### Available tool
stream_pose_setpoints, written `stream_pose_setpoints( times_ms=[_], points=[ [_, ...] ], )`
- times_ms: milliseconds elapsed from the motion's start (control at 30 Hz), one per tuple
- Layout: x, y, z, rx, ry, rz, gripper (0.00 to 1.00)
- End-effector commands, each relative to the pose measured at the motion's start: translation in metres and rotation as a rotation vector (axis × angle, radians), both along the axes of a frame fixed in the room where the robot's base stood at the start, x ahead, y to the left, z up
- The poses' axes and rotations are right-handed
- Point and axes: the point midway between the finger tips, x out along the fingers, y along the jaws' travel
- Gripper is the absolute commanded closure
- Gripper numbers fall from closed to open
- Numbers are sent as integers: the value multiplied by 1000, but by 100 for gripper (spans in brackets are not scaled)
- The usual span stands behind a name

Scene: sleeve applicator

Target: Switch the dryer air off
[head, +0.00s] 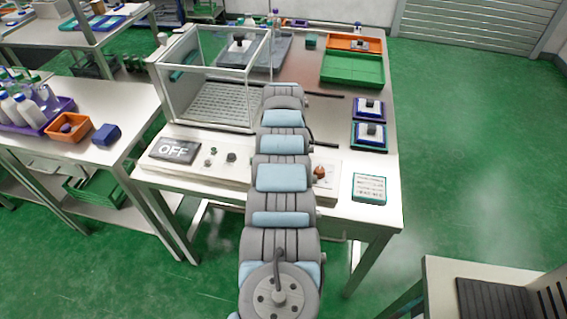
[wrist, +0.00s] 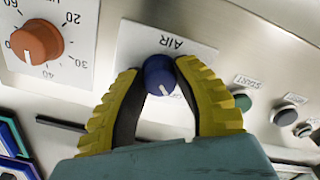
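The blue air knob (wrist: 159,76) is on the panel in the wrist view, below an upside-down "AIR" label (wrist: 172,45). A short white pointer mark shows on its lower face. My gripper (wrist: 160,70) has its two yellow fingers on either side of the knob, with the tips very close to it. Whether both tips press on it cannot be told. The head view shows the machine's front panel (head: 235,174) with a dark "OFF" display (head: 174,150). My arm hides the air knob and my gripper there.
In the wrist view an orange dial knob (wrist: 37,42) is at the left. A green start button (wrist: 242,102) and grey buttons (wrist: 285,116) are at the right. A clear-walled chamber (head: 210,85) stands behind the panel. A green tray (head: 352,70) is at the back right.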

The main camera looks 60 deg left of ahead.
Motion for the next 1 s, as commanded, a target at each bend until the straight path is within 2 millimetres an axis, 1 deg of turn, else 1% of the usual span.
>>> stream_pose_setpoints(
  times_ms=[33,67,100,400,567,667,767,1000],
  points=[
    [0,-1,-1,-2,1,-1,55],
    [0,-1,-1,-2,1,-1,46],
    [0,-1,-1,-1,1,-1,40],
    [0,0,0,0,0,-1,40],
    [1,0,7,1,-1,-2,40],
    [2,0,16,2,-2,-3,40],
    [2,1,30,5,-4,-2,40],
    [2,1,75,4,-3,-1,40]
  ],
)
